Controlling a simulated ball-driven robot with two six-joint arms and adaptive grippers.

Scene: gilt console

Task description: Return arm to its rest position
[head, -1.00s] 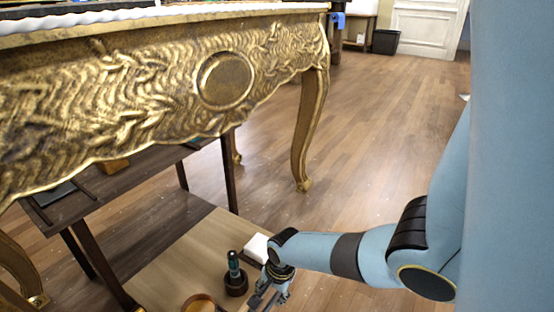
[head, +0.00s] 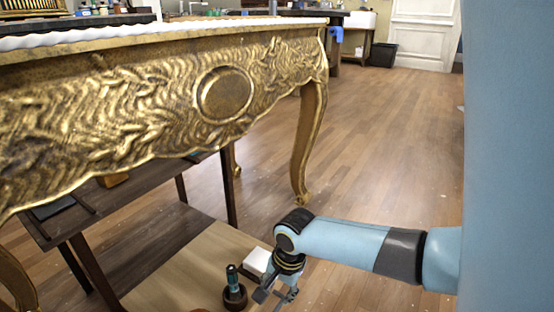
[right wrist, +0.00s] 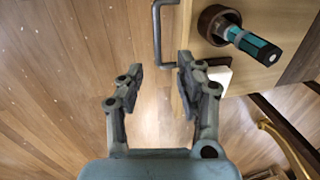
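My right arm reaches in from the right in the head view, low beside the gilt console. My right gripper (head: 274,297) hangs at the arm's end, beside the pale wooden surface. In the right wrist view, the right gripper (right wrist: 160,72) has its two fingers spread apart with nothing between them. My left arm and gripper do not show.
The gilt console (head: 150,110) fills the left. A pale wooden surface (head: 185,265) below it carries a dark round holder (head: 235,298) with a teal-banded tool (head: 232,275), and a white block (head: 257,261). Open floor (head: 390,130) lies beyond the console's leg.

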